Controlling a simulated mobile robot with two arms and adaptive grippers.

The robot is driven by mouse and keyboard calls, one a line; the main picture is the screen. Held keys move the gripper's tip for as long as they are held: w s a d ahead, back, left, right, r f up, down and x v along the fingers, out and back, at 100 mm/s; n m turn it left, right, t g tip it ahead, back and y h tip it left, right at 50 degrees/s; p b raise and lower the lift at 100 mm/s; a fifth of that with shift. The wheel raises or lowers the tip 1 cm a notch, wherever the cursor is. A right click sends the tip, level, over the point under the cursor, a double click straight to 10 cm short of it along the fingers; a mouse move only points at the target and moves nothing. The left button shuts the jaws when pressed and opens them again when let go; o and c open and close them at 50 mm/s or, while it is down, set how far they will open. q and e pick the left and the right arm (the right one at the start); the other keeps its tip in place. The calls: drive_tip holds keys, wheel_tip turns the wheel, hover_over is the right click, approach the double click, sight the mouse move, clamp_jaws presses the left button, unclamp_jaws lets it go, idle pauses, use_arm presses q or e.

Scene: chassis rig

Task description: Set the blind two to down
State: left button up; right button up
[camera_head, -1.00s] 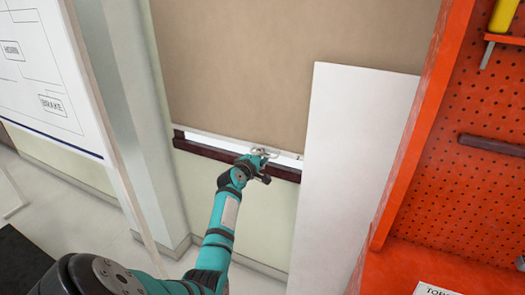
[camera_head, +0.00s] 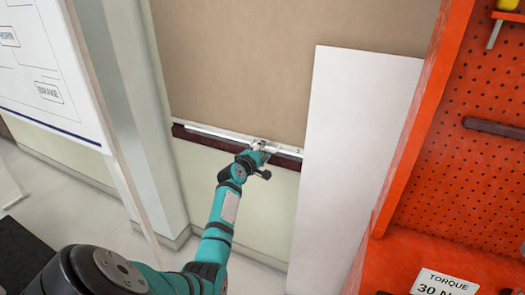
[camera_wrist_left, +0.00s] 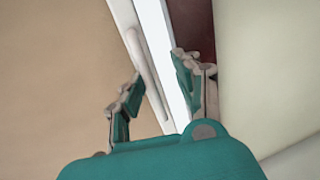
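The tan blind (camera_head: 260,60) hangs almost down to the dark red-brown sill (camera_head: 205,139), with a thin bright strip between its pale bottom bar and the sill. My left gripper (camera_head: 262,148) is at the bottom bar, right of its middle. In the left wrist view, its two teal fingers (camera_wrist_left: 157,88) are spread apart. The white bottom bar (camera_wrist_left: 128,28) with a slim raised pull (camera_wrist_left: 144,62) runs between and beyond them; I cannot tell whether they touch it. My right gripper is not in view.
A white panel (camera_head: 352,160) stands right of the blind and covers its right end. Beyond it is an orange pegboard (camera_head: 475,170) with tools and a torque label (camera_head: 445,283). A whiteboard (camera_head: 45,60) stands at the left.

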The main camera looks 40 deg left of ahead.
use_arm(q)
drive_tip(key=shift+r, duration=0.15)
drive_tip(key=shift+s, duration=0.1)
drive_tip(key=v, duration=1.1)
drive_tip(key=shift+s, duration=0.4)
drive_tip(key=shift+d, duration=0.15)
